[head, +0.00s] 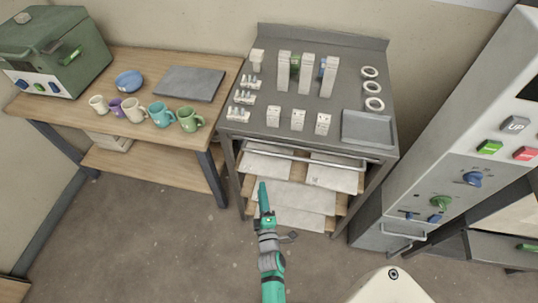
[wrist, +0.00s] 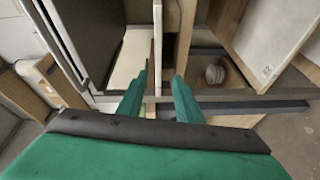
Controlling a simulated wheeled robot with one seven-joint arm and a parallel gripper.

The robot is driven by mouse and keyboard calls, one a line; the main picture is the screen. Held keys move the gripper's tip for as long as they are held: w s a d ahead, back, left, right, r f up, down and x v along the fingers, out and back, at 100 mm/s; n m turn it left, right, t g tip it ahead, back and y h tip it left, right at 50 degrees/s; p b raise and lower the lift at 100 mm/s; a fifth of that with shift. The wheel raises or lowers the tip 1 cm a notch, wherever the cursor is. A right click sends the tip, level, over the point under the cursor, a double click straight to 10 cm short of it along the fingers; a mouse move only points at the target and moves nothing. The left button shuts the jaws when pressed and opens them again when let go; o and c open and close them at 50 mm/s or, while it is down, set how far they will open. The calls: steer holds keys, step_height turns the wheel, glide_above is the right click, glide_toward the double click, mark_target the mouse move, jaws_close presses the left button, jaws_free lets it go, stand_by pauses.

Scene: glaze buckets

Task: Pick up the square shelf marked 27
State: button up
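Several pale square shelves lie in the rack under the grey metal table. In the head view, two are on the upper level, one at left (head: 264,166) and one at right (head: 334,177), with more below (head: 306,197). No number 27 is readable.
The grey table (head: 345,95) holds posts, small blocks, rings and a tray (head: 368,128). A metal bar (head: 305,155) crosses the rack's upper front. A wooden bench (head: 150,60) with mugs stands left, a grey control cabinet (head: 455,150) right. The floor in front is clear.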

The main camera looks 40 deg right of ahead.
steer(key=n+h, duration=0.1)
glide_toward(269, 158)
steer(key=x, duration=0.3)
steer(key=shift+w+d+f, duration=0.2)
steer(key=shift+w, duration=0.15)
steer(key=shift+w+d, duration=0.25)
steer(key=shift+w, duration=0.45)
steer(key=shift+x, duration=2.35)
steer(key=shift+d, duration=0.15)
steer(key=shift+f, duration=0.1)
jaws_close()
